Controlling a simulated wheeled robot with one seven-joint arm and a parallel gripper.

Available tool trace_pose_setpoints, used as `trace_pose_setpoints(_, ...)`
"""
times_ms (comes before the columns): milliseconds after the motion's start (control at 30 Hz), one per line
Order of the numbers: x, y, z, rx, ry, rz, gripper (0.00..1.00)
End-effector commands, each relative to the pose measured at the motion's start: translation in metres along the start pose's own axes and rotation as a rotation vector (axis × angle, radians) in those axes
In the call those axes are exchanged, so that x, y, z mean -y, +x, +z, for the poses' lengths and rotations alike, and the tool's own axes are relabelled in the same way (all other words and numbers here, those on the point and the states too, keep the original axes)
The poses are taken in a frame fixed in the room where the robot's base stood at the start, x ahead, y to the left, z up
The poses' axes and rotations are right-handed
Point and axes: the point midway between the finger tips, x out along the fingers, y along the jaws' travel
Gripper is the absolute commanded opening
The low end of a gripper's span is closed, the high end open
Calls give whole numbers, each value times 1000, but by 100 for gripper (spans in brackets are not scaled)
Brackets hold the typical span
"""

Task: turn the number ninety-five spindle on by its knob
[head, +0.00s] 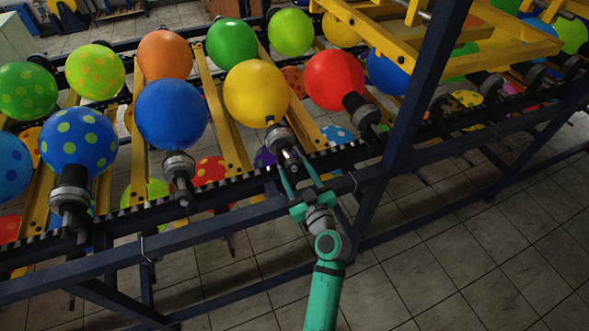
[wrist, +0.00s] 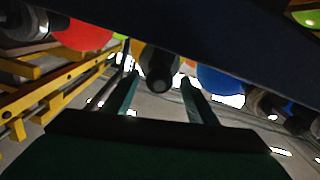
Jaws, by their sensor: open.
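My gripper (head: 297,170) is open, its green fingers reaching up to the front end of the spindle (head: 282,143) under the yellow balloon (head: 255,93). In the wrist view the two fingers (wrist: 158,88) stand apart, with the dark round end of a spindle knob (wrist: 161,72) in the gap between them. I see no finger closed on it; how far the fingers reach along it I cannot tell. No number is readable on any spindle, so I cannot confirm ninety-five.
Neighbouring spindles carry a blue balloon (head: 171,114) to the left and a red balloon (head: 334,79) to the right. A dark blue post (head: 425,85) rises right of my gripper. A dark rail (head: 230,217) runs below the spindles. Tiled floor (head: 450,270) is clear at right.

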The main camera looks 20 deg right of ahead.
Motion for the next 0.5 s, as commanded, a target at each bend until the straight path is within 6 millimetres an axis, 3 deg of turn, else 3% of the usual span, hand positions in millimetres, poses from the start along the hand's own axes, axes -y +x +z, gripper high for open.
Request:
trace_pose_setpoints(433, 0, 10, 0, 0, 1, 0, 52)
trace_pose_setpoints(500, 0, 10, 0, 0, 1, 0, 36)
